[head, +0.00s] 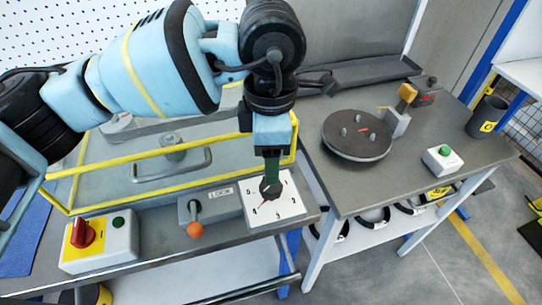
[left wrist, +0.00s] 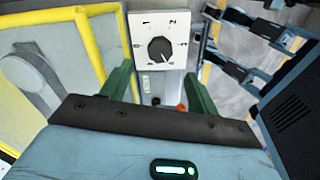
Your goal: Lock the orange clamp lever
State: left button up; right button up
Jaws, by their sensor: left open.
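The orange ball-tipped lever (head: 195,230) sits on a grey block with a LOCK label (head: 220,192) at the front of the left bench. Its ball end points toward the front edge, away from the label. A bit of orange, probably its ball, shows in the left wrist view (left wrist: 181,107) beside a finger. My left gripper (head: 271,172) hangs to the right of the lever, pointing down over the white dial plate (head: 288,200) with its black knob. In the left wrist view its green fingers (left wrist: 158,78) are apart with nothing between them. My right gripper is not in view.
A control box with a red rotary switch (head: 83,234) and green button stands left of the lever. A yellow guard frame (head: 150,150) rises behind it.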

aim_at(195, 229)
jog(key=k, duration=1)
